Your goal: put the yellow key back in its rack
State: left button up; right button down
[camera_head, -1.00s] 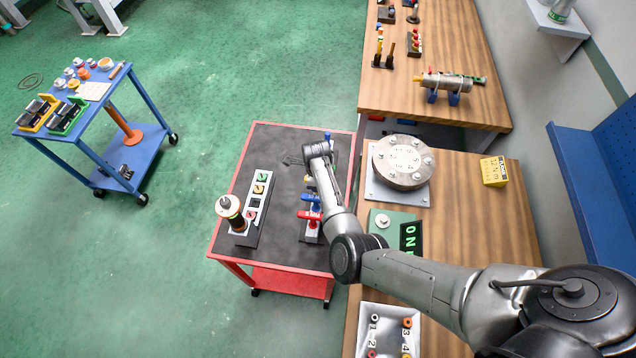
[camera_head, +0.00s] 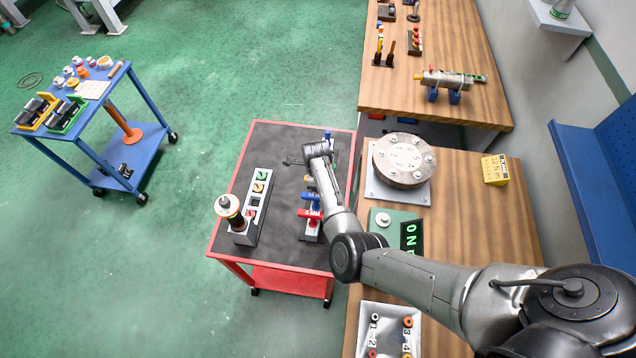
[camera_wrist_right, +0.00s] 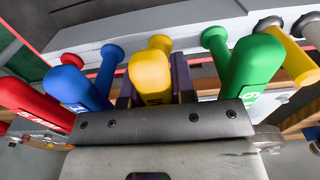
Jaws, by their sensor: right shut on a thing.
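The yellow key (camera_wrist_right: 150,77) is in the middle of the right wrist view, its handle pointing at the camera. My right gripper (camera_wrist_right: 153,92) has a dark finger on each side of it and is shut on it. The light grey rack (camera_wrist_right: 215,32) runs behind the key, with a blue key (camera_wrist_right: 75,88) and a red key (camera_wrist_right: 32,103) to the left and a green key (camera_wrist_right: 252,72) to the right. I cannot tell whether the yellow key is seated. In the head view the rack is partly under my right arm; the yellow key (camera_head: 308,179) shows little. My left gripper is not in view.
The rack stands on a red cart with a dark top (camera_head: 282,140). A wooden bench with a round metal flange (camera_head: 403,160) is to the right. The cart's far left is clear.

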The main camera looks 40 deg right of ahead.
jog(key=shift+f, duration=0.1)
dwell(0.5)
jog(key=c, duration=0.9)
grip_release()
jog(key=shift+o, duration=0.2)
jog(key=shift+r, duration=0.3)
notch_tip(320, 180, up, 13)
jog(key=shift+w+r+p, duration=0.15)
jog(key=shift+p, duration=0.3)
